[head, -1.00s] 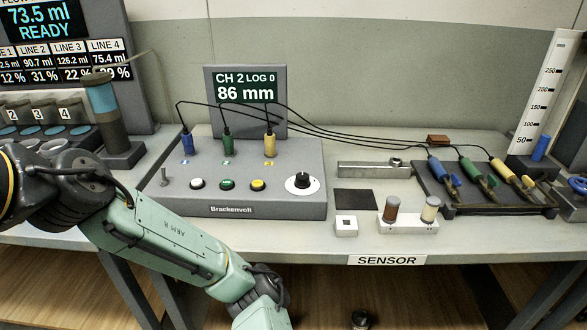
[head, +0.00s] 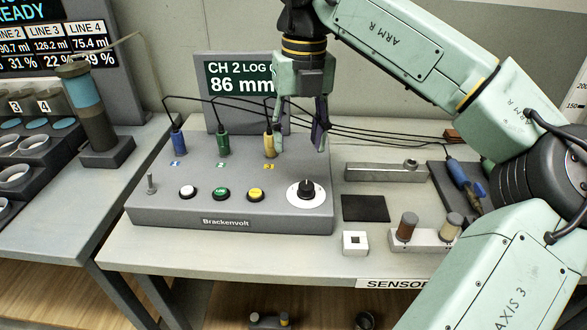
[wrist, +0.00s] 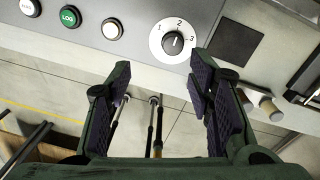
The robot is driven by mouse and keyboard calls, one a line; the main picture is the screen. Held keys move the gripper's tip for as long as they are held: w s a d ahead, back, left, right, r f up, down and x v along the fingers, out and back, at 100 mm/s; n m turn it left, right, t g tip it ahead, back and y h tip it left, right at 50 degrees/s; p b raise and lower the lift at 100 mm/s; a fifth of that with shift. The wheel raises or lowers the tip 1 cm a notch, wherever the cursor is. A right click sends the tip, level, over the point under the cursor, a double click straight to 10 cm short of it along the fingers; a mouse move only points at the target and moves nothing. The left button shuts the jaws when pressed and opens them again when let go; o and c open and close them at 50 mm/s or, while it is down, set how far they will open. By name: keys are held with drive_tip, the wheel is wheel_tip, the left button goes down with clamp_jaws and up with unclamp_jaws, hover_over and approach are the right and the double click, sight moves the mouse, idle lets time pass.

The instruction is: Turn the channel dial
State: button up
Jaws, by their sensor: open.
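The channel dial (head: 306,189) is a black knob on a white round plate at the right end of the grey Brackenvolt box (head: 160,217). In the wrist view the dial (wrist: 172,43) shows numbers 1, 2 and 3, and its mark appears to point near 2. My gripper (head: 301,140) hangs fingers down above the dial in the head view, open and empty. In the wrist view its fingers (wrist: 160,82) are spread wide, and the dial lies beyond the tips, clear of both. The screen (head: 238,85) reads CH 2, LOG 0, 86 mm, partly hidden by my gripper.
White, green and yellow buttons (head: 222,194) sit left of the dial. Blue, green and yellow plugs (head: 223,145) with black cables stand behind them. A dark pad (head: 365,208), a white block (head: 355,243) and a holder with two cylinders (head: 424,240) lie to the right.

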sight(307, 185)
drive_tip(key=f, duration=0.3)
drive_tip(key=d+f+p, duration=0.1)
drive_tip(key=f, duration=0.3)
drive_tip(key=f+p, duration=0.1)
drive_tip(key=f, duration=0.2)
drive_tip(key=shift+d+f, duration=0.25)
drive_tip(key=shift+d, duration=0.05)
clamp_jaws()
